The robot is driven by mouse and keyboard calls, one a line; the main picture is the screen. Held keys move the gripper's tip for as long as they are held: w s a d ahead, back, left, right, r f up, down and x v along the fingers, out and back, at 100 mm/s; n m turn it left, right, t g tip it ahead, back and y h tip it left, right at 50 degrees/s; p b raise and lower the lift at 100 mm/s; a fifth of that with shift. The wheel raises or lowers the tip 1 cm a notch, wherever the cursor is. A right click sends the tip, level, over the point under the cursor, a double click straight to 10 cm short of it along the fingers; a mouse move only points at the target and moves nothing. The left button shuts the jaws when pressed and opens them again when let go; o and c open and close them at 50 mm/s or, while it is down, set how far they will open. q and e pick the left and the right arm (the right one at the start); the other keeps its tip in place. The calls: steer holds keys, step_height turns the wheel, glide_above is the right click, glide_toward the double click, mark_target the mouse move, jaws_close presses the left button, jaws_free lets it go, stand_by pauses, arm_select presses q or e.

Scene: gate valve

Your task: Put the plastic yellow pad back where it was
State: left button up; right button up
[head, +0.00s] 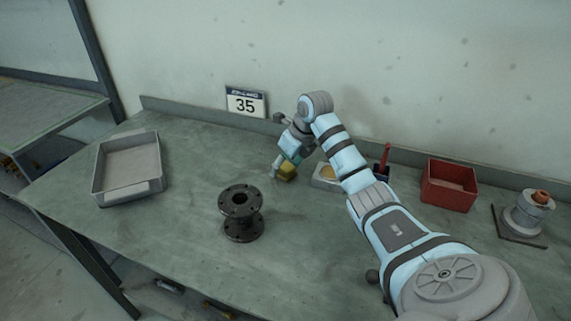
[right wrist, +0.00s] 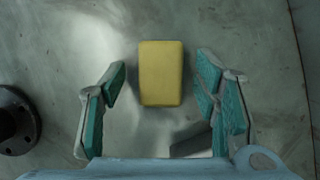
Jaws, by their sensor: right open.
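The yellow pad (right wrist: 161,73) is a small block with rounded edges. In the right wrist view it lies on the green-grey bench, ahead of and between my right gripper's (right wrist: 162,92) teal-padded fingers. The fingers are apart and not touching it. In the head view the yellow pad (head: 287,172) shows just below the right gripper (head: 281,168), partly hidden by it, near the middle of the bench. My left gripper is not in view.
A dark flanged valve body (head: 240,214) stands left of the gripper. A grey tray (head: 128,189) is at the left. A pale dish with something yellow (head: 327,174), a red bin (head: 448,186) and a fitting on a plate (head: 527,214) are to the right. A 35 sign (head: 246,104) leans behind.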

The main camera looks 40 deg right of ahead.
steer(key=p+v, duration=0.1)
steer(key=v, duration=1.1)
steer(key=shift+p, duration=0.3)
